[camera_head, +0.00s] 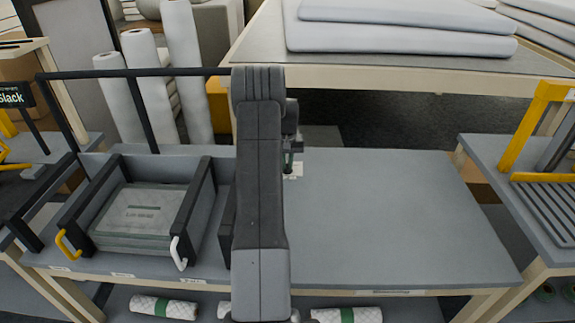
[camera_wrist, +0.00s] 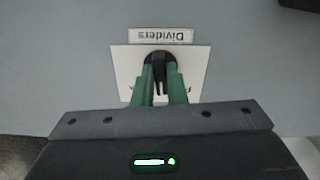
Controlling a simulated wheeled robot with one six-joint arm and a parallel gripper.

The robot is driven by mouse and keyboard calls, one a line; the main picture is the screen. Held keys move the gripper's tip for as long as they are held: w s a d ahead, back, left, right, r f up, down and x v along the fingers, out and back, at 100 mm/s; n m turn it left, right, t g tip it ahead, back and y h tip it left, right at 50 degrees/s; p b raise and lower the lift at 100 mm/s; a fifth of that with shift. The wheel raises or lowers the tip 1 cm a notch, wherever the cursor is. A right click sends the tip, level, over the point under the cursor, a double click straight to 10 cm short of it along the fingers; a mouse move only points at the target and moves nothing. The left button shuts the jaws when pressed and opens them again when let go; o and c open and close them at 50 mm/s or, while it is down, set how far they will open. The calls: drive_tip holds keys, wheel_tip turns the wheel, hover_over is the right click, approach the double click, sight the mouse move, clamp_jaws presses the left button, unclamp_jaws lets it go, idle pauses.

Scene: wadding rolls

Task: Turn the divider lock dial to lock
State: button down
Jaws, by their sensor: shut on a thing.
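The divider lock dial (camera_wrist: 157,58) is a small black knob on a white plate (camera_wrist: 122,68) on the grey table surface. A label reading "Dividers" (camera_wrist: 160,36), upside down in the wrist view, lies just beyond it. My gripper (camera_wrist: 160,80) has two green fingers shut on the dial, one on each side. The fingers hide part of the dial and plate, and I cannot read any lock mark. In the head view my gripper (camera_head: 288,163) is partly hidden by my arm, over the white plate (camera_head: 297,170).
A black-framed tray (camera_head: 204,184) holding grey folded pads (camera_head: 137,215) stands on the table at the left. The grey table (camera_head: 390,215) is clear on the right. A bench with stacked sheets (camera_head: 400,38) stands behind. White rolls (camera_head: 143,88) stand at the back left.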

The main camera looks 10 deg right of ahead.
drive_tip(key=m, duration=0.4)
drive_tip(key=shift+m+b, duration=0.3)
drive_tip(key=shift+b, duration=0.05)
drive_tip(key=shift+w+a+m, duration=0.1)
drive_tip(key=shift+m, duration=2.1)
drive_tip(key=shift+r, duration=0.1)
drive_tip(key=c, duration=1.5)
unclamp_jaws()
drive_tip(key=shift+o, duration=0.2)
wheel_tip(320, 180, up, 14)
drive_tip(key=shift+b, duration=0.35)
drive_tip(key=shift+f, duration=0.3)
